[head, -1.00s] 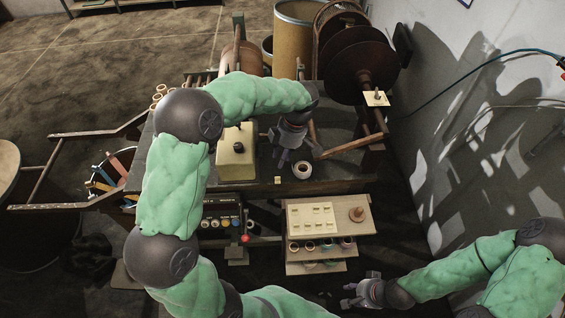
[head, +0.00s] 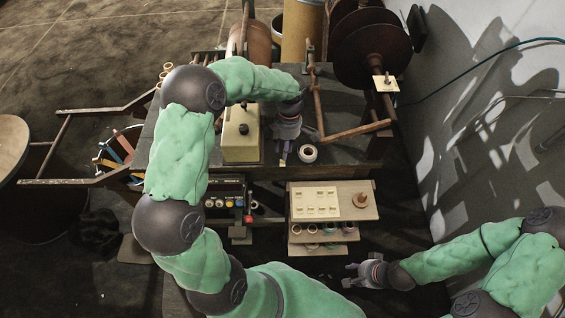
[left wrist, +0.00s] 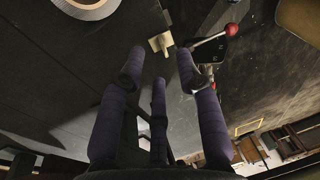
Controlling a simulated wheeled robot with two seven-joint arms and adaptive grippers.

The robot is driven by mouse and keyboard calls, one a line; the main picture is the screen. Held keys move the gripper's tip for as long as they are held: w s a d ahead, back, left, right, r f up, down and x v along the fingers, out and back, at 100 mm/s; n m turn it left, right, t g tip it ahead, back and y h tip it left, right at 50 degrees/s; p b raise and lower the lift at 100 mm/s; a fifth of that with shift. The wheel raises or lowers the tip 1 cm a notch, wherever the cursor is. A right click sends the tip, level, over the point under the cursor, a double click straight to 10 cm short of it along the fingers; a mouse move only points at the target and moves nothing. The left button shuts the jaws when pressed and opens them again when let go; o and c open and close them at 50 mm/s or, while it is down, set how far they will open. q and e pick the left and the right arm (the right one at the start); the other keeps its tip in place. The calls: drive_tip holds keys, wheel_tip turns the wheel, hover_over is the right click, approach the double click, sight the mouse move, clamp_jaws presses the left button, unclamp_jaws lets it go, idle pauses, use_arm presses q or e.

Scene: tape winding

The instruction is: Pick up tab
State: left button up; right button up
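The tab is a small pale yellow piece (head: 282,163) near the front edge of the dark workbench (head: 345,152). In the left wrist view the tab (left wrist: 160,43) shows just beyond and between the fingertips. My left gripper (head: 285,150) is over the bench, directly behind the tab in the head view. In the left wrist view my left gripper (left wrist: 160,62) is open, its purple fingers spread and nothing held between them. Whether a finger touches the tab cannot be told. My right gripper (head: 350,275) is empty and looks open, low at the right, away from the bench.
A white tape roll (head: 308,153) lies just right of the tab. A cream box with a black knob (head: 241,146) stands to the left. A red-knobbed lever (left wrist: 231,29) is close by.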

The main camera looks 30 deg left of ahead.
sight(283, 162)
use_arm(q)
drive_tip(key=f, duration=0.2)
drive_tip(key=s+f+b, duration=0.1)
drive_tip(key=shift+f, duration=0.35)
drive_tip(key=shift+c, duration=0.3)
clamp_jaws()
drive_tip(key=shift+r, duration=0.1)
